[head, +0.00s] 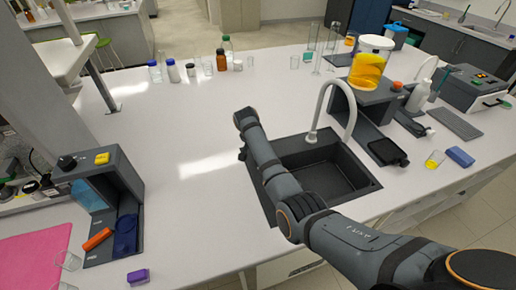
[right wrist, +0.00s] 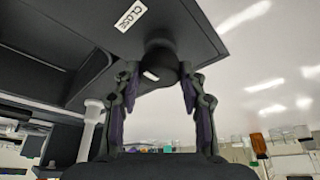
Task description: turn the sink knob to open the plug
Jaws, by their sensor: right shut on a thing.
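The dark sink (head: 318,172) is set in the white bench top, with a curved pale faucet (head: 340,90) at its back edge. In the right wrist view, the dark round sink knob (right wrist: 161,55) sits close by a white label reading "CLOSE" (right wrist: 130,17). My right gripper (right wrist: 158,78) has its two fingers on either side of the knob and is shut on it. In the head view my right arm crosses the sink's left side and hides the knob and most of the gripper. The plug cannot be made out. My left gripper is not in view.
Bottles (head: 192,69) and glassware stand along the back of the bench. A dark stand with a yellow-filled vessel (head: 367,68) is right of the sink. A grey and blue device (head: 98,185) stands at the left. The bench between is clear.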

